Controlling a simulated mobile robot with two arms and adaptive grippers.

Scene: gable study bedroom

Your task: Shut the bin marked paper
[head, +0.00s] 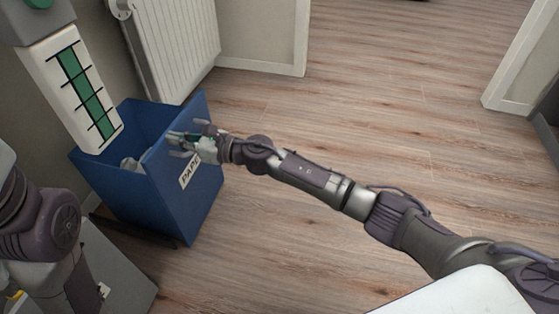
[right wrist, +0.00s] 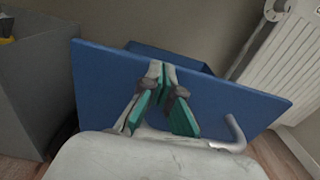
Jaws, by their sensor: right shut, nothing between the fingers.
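The blue bin (head: 206,200) has a label reading PAPE, the rest covered by my gripper. Its top is open and crumpled white paper (head: 130,163) shows inside. In the right wrist view its blue front panel (right wrist: 105,75) has a pale curved handle (right wrist: 234,134). My right gripper (head: 176,144) is shut and empty at the upper part of the front panel. Its fingers also show in the right wrist view (right wrist: 165,75); whether they touch the panel I cannot tell. My left gripper appears only as a large pale, green-ribbed piece (head: 78,85) at upper left.
A white radiator (head: 175,45) is on the wall behind the bin. A grey box-like unit (right wrist: 35,90) stands left of the bin in the right wrist view. A white surface (head: 450,298) is at the bottom right. The wooden floor (head: 400,120) right of the bin is clear.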

